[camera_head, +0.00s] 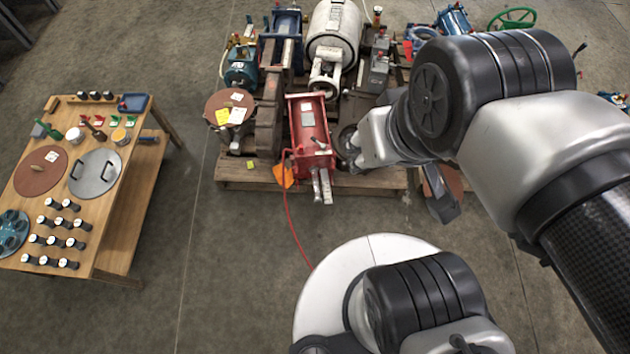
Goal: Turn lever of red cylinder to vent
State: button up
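The red cylinder (308,122) stands on the front part of a wooden pallet (240,178), among other machine parts. Bright metal fittings (322,186) stick out at its front end; which of them is the lever, and how it is set, is too small to tell. A thin red hose (291,225) runs from the cylinder's left side down to the floor. An orange tag (284,176) hangs at its front left. My gripper (350,150) is close to the right of the cylinder, mostly hidden by my wrist. Its fingers do not show clearly, and I cannot tell whether it touches anything.
Behind the cylinder are a white tank (334,28) and blue machine parts (287,24). A rusty round plate with papers (229,107) sits to its left. A wooden table (122,205) with several small parts stands at the far left. The floor between table and pallet is clear.

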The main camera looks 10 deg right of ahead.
aim_at(322, 146)
jog(key=i+l+u, duration=0.15)
jog(key=i, duration=0.35)
jog(key=i+l+u, duration=0.1)
jog(key=i+l, duration=0.35)
jog(key=i, duration=0.05)
